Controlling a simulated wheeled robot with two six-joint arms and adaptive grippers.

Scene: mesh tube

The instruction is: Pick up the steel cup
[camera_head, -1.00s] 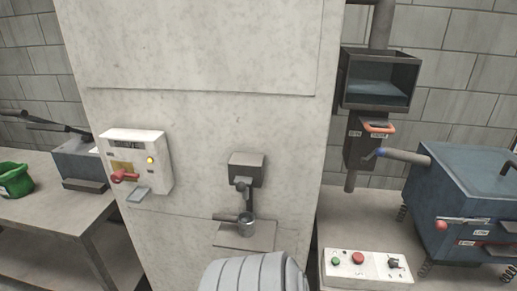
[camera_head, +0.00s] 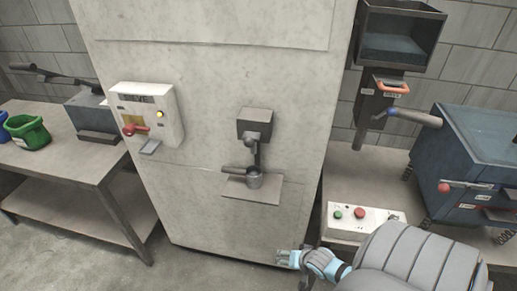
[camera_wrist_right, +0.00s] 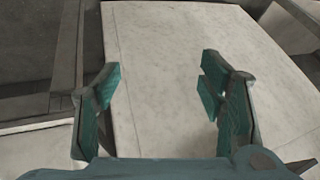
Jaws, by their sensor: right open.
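The steel cup (camera_head: 254,180) is a small grey metal cup in the head view. It stands upright on a small ledge (camera_head: 262,192) that juts from the pale cabinet, under a dark dispenser with a spout (camera_head: 255,125). My right gripper (camera_head: 281,258) is low in the head view, below and to the right of the cup and apart from it. In the right wrist view its two teal fingers (camera_wrist_right: 160,95) are spread wide with nothing between them; the pale cabinet fills the view beyond. The cup does not show there. My left gripper is not in view.
A table (camera_head: 70,165) with a green bin (camera_head: 28,132) stands at left. At right are a button panel (camera_head: 365,217) and a blue machine (camera_head: 475,160). The space before the ledge is clear.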

